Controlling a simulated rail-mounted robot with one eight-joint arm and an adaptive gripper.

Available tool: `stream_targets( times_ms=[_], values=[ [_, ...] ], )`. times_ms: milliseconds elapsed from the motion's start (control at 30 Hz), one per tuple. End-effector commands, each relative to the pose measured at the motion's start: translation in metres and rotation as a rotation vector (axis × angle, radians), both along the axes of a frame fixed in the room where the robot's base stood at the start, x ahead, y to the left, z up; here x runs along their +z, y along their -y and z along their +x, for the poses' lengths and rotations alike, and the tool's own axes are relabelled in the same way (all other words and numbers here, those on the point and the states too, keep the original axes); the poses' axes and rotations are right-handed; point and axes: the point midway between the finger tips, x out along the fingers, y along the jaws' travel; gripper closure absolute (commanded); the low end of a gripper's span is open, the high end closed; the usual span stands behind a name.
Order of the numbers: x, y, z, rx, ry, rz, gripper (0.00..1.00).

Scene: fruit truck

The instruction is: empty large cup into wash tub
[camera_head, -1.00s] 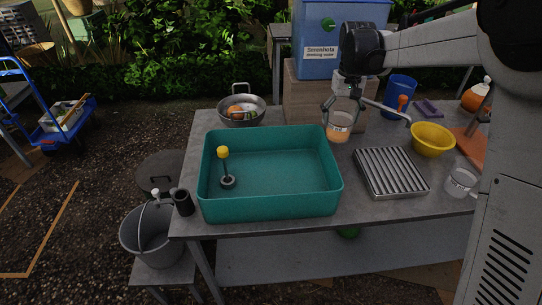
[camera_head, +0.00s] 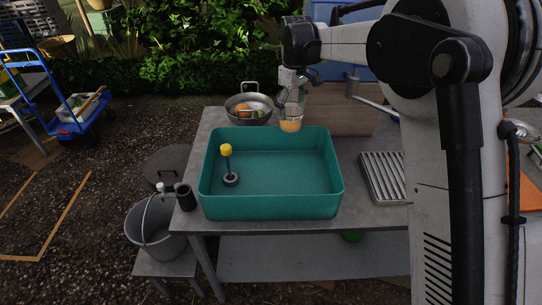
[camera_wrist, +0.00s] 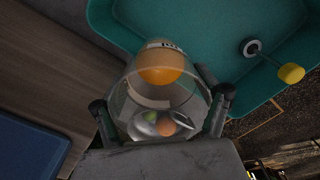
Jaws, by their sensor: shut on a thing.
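The large cup (camera_head: 291,117) is clear, with a pale label band and orange contents low inside. My gripper (camera_head: 291,92) is shut on it from above. In the head view the cup looks upright, just behind the far rim of the teal wash tub; I cannot tell its exact height. In the wrist view the cup (camera_wrist: 165,95) shows between the two fingers of my gripper (camera_wrist: 163,105), with the tub (camera_wrist: 215,35) beyond. The wash tub (camera_head: 271,207) stands on the grey table and holds a yellow-topped plug-like tool (camera_head: 229,165) at its left side.
A metal pan (camera_head: 248,118) with fruit stands behind the tub. A wooden crate (camera_head: 345,112) stands behind and right of the cup. A ribbed metal rack (camera_head: 383,175) lies right of the tub. A grey bucket (camera_head: 152,232) stands left of the table.

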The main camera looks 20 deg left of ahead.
Motion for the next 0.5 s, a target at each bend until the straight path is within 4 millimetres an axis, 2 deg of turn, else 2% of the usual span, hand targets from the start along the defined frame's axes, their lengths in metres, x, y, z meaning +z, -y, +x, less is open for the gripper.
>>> stream_targets(
  times_ms=[500],
  values=[
    [-0.006, -0.002, -0.012, 0.0, 0.158, -0.039, 0.55]
  ],
)
